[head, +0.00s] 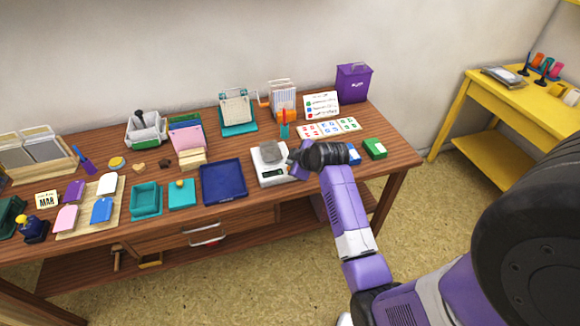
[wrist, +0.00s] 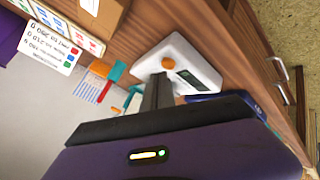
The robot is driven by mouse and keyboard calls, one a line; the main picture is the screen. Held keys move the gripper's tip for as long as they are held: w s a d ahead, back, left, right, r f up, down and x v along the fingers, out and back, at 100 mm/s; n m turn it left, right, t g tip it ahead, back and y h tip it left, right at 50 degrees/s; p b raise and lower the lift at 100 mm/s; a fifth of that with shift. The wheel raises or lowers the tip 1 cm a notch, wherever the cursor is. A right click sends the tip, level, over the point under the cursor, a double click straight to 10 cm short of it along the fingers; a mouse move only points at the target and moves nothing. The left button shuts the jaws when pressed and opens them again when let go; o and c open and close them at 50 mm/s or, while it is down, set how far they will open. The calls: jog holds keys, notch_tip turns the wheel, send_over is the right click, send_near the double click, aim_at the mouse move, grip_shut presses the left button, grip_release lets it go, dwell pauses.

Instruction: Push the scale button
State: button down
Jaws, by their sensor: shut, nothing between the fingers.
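The scale (head: 272,178) is a white box near the front edge of the wooden table, with a dark display and a grey pan on top. In the wrist view the scale (wrist: 203,60) shows a round orange button (wrist: 169,62) beside its dark display. My gripper (head: 293,160) is at the scale's right side in the head view. In the wrist view my gripper (wrist: 158,77) has its fingers together, their tips just below the orange button. I cannot tell whether they touch it. My gripper hides part of the scale.
A navy tray (head: 223,198) lies left of the scale. A green box (head: 375,148) stands to the right, near my wrist. A card with coloured squares (head: 340,126) and a small sign (head: 322,105) are behind. A purple bin (head: 353,84) stands at the back.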

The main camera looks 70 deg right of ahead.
jog(key=shift+r, duration=0.15)
notch_tip(320, 180, up, 6)
jog(key=p, duration=0.5)
dwell(0.5)
